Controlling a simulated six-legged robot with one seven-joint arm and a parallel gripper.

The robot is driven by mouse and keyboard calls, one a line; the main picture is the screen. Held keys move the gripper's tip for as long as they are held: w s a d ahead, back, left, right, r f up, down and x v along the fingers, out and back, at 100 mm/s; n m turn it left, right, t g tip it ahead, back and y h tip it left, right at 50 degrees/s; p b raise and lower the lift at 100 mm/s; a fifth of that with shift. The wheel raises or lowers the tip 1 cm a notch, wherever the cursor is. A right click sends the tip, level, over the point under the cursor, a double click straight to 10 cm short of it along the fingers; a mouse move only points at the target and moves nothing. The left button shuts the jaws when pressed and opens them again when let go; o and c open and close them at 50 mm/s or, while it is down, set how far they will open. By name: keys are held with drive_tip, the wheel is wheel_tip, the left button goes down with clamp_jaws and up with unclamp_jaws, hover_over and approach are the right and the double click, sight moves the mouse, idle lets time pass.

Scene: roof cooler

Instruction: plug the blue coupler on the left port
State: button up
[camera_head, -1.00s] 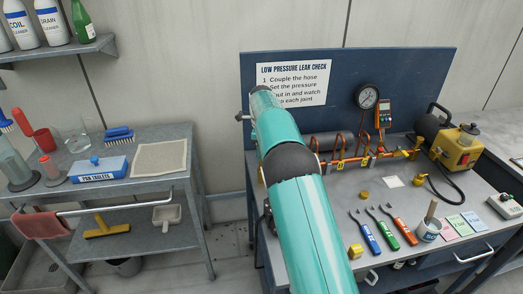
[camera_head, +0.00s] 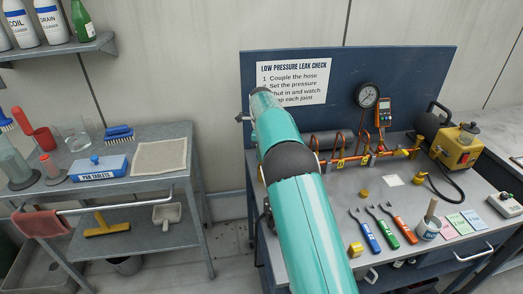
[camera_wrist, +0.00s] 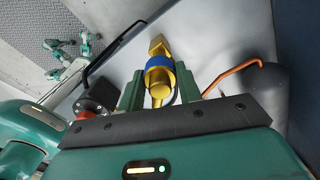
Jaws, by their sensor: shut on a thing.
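In the wrist view, my gripper (camera_wrist: 159,90) is shut on the blue coupler (camera_wrist: 160,79), a brass fitting with a blue band. The coupler sits between the two green fingers. A brass hex end (camera_wrist: 157,46) lies just beyond the blue band; I cannot tell whether it is part of the coupler or the port. In the head view, my arm hides my gripper, the coupler and the left end of the bench, and I cannot make out the left port there. Copper pipework with brass fittings (camera_head: 407,153) runs along the bench to the right of my arm.
A pressure gauge (camera_head: 367,96) and an orange meter (camera_head: 384,112) stand at the back panel. Blue, green and red-handled tools (camera_head: 391,233), a pot (camera_head: 428,228) and a yellow pump (camera_head: 459,148) are on the bench. A grey cart (camera_head: 115,190) stands left, with a floor gap between.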

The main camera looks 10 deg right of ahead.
drive_tip(key=shift+f, duration=0.6)
idle(0.4)
drive_tip(key=o, duration=1.1)
drive_tip(key=shift+f, duration=0.1)
wheel_tip(320, 180, up, 14)
drive_tip(key=f, duration=0.1)
drive_tip(key=s+d+r+n+t, duration=0.25)
drive_tip(key=s+r+n, duration=0.75)
drive_tip(key=s+r, duration=0.75)
drive_tip(key=s+f+n+t, duration=0.1)
drive_tip(key=s+f+n, duration=0.3)
drive_tip(key=s, duration=0.5)
drive_tip(key=s+a+f+n+t, duration=0.1)
drive_tip(key=s+f+n, duration=0.3)
drive_tip(key=s, duration=0.6)
drive_tip(key=s+a+f+n+t, duration=0.1)
drive_tip(key=s+f+n, duration=0.3)
drive_tip(key=s, duration=0.5)
drive_tip(key=shift+s+a+f+n, duration=0.25)
drive_tip(key=shift+s+f+n, duration=0.05)
drive_tip(key=shift+s, duration=0.05)
